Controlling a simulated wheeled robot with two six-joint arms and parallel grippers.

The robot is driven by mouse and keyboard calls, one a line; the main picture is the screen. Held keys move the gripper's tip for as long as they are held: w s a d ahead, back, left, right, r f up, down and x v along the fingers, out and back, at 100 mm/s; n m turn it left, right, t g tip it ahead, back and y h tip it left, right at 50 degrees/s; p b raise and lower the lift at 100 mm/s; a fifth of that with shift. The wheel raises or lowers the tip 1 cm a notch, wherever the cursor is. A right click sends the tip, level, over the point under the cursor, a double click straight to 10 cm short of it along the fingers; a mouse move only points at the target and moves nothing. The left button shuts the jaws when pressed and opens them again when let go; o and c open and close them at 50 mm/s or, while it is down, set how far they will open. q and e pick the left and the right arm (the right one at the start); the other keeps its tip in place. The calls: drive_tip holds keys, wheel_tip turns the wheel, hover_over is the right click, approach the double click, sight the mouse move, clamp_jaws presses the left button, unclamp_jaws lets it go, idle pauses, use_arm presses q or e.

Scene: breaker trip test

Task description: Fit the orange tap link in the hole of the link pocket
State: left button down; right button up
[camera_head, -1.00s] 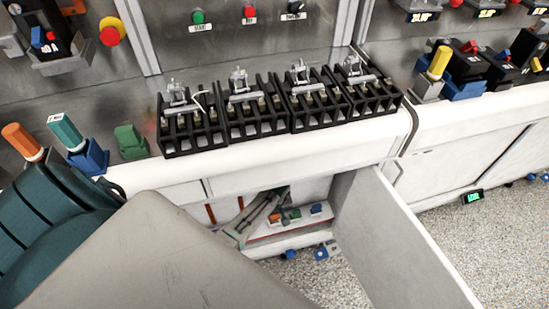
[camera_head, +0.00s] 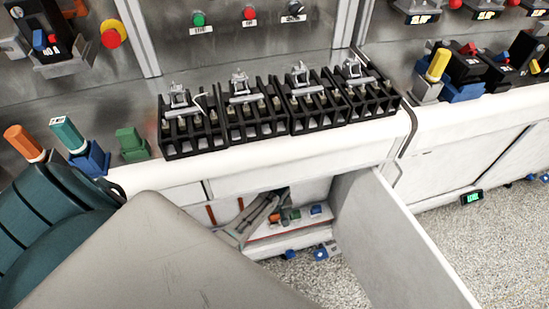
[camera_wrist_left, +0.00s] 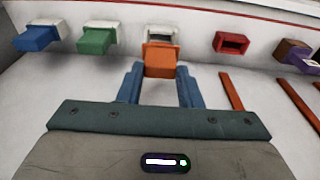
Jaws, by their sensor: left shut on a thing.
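In the left wrist view the orange tap link (camera_wrist_left: 160,62) is between the two blue fingers of my left gripper (camera_wrist_left: 160,88), which is shut on it. Directly beyond the link is a white-rimmed pocket (camera_wrist_left: 163,31) with a dark opening. The link's far end overlaps the pocket's near rim in the picture; I cannot tell whether it has entered the hole. In the head view my left gripper (camera_head: 268,216) is small, inside the open lower cabinet, with orange beside it. My right gripper is not in view.
In the wrist view a green link (camera_wrist_left: 97,39) and a blue link (camera_wrist_left: 38,37) sit in neighbouring pockets. An empty red pocket (camera_wrist_left: 232,42) and a purple piece (camera_wrist_left: 301,55) are on the other side. The open cabinet door (camera_head: 390,235) bounds the space at right.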

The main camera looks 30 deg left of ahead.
sight(275, 214)
use_arm(q)
drive_tip(key=shift+p, duration=0.55)
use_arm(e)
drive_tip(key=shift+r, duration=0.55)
